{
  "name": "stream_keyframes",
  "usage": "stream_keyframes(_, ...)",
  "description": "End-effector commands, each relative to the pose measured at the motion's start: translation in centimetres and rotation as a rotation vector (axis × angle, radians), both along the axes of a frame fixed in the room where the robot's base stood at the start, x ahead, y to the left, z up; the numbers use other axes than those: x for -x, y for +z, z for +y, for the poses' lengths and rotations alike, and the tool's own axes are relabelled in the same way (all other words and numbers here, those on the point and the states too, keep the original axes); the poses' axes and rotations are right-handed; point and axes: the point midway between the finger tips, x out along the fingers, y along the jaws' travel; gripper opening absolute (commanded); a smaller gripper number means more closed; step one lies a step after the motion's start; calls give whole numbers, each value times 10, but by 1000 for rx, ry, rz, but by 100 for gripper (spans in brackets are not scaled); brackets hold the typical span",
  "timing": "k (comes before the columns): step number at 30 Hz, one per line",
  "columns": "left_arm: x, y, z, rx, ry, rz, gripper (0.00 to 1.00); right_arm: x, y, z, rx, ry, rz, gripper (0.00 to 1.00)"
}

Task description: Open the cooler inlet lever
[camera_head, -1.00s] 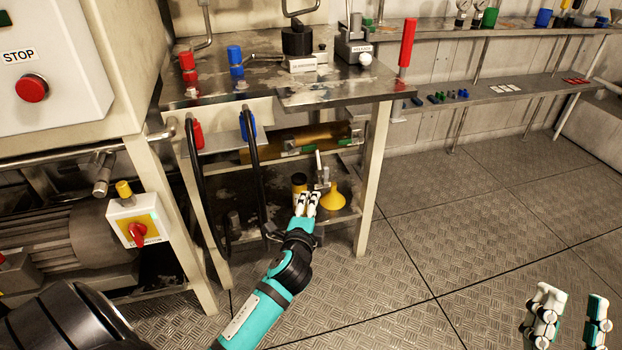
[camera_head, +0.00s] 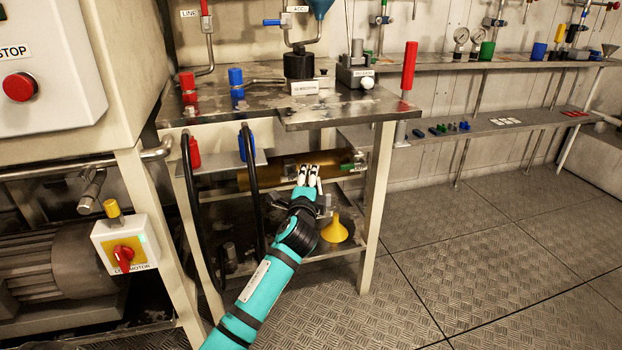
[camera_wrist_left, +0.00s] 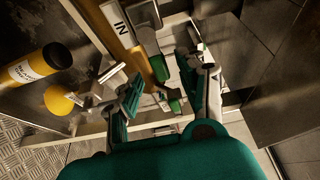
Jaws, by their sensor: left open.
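The brass cooler (camera_head: 262,178) lies under the bench top, with a green-handled lever (camera_head: 352,166) at its right end. In the left wrist view an "IN" label (camera_wrist_left: 119,21) sits beside the brass body (camera_wrist_left: 158,68). A green handle (camera_wrist_left: 173,106) shows between and beyond my left gripper's fingers; I cannot tell whether they touch it. My left gripper (camera_head: 308,172) is open, in front of the cooler in the head view, and hides part of it. Its fingers also show in the wrist view (camera_wrist_left: 166,86). My right gripper is not in view.
Two black hoses (camera_head: 252,195) hang left of my left gripper. A bench leg (camera_head: 376,205) stands to the right. The floor (camera_head: 480,260) on the right is clear.

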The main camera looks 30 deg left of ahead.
Motion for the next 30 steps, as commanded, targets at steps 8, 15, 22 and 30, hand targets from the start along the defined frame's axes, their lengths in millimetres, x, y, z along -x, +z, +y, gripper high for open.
stream_keyframes(8, -29, -1, 15, -1, 0, 0, 40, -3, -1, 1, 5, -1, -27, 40)
stream_keyframes(15, -32, 0, 16, 0, -1, 0, 40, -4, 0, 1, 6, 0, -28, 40)
stream_keyframes(22, -32, 0, 16, 0, -1, 0, 23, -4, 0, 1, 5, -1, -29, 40)
stream_keyframes(30, -32, 0, 16, 0, 0, 0, 0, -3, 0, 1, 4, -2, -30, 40)
